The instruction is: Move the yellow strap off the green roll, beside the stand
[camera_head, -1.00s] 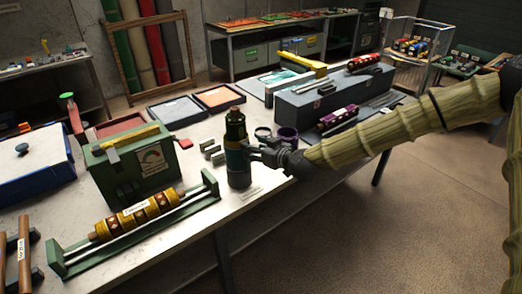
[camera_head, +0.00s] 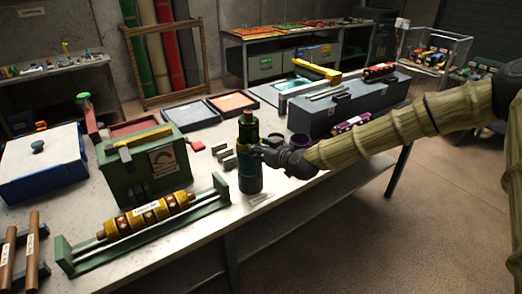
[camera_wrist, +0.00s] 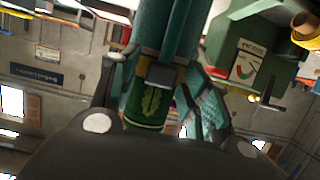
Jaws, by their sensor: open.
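A dark green roll (camera_head: 249,132), shaped like a bottle, stands upright on the table near its front edge, its lower part darker teal. My gripper (camera_head: 259,153) is open at mid-height, close against its right side. In the wrist view the green roll (camera_wrist: 147,108), with a pale leaf mark, lies between the parted fingers of my gripper (camera_wrist: 157,84); contact cannot be told. A low green stand (camera_head: 221,186) with rods and a yellow-brown roll (camera_head: 148,216) lies to the left.
A green box with a dial (camera_head: 150,170) and a yellow bar on top stands behind the stand. A long grey box (camera_head: 345,105) stands behind my arm. Bare tabletop shows around the roll's base.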

